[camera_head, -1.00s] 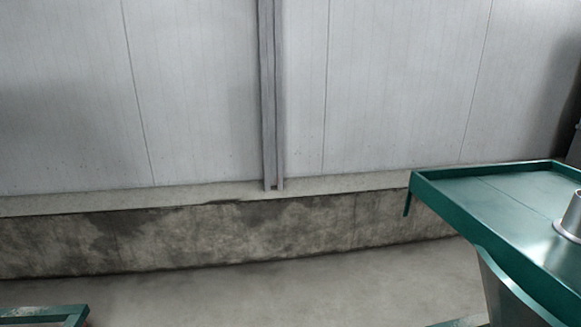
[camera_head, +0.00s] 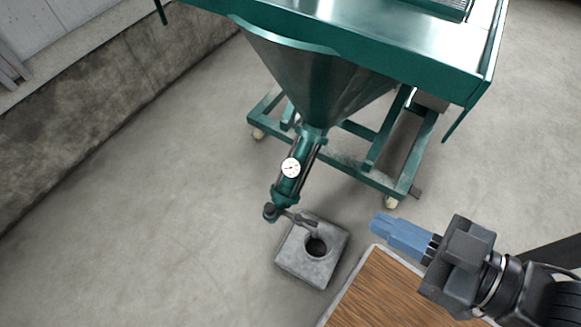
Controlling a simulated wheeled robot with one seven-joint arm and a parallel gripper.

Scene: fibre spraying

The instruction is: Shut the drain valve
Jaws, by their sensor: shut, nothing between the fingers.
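A green machine with a tapering hopper (camera_head: 320,85) stands at the top of the head view. A slanting green pipe with a round white gauge (camera_head: 291,167) runs down from the hopper. At its lower end is a dark fitting (camera_head: 270,211) with a short grey piece (camera_head: 300,218) reaching right; this looks like the drain valve, but its handle position is too small to tell. My gripper (camera_head: 376,222) has blue fingers, shut and empty, pointing left. It is to the right of the valve and apart from it.
A grey square block with a round hole (camera_head: 317,246) is on the floor just below the valve end. A wooden-topped surface (camera_head: 385,295) lies below my gripper. The machine's wheeled green frame (camera_head: 375,180) is behind. The floor at left is clear.

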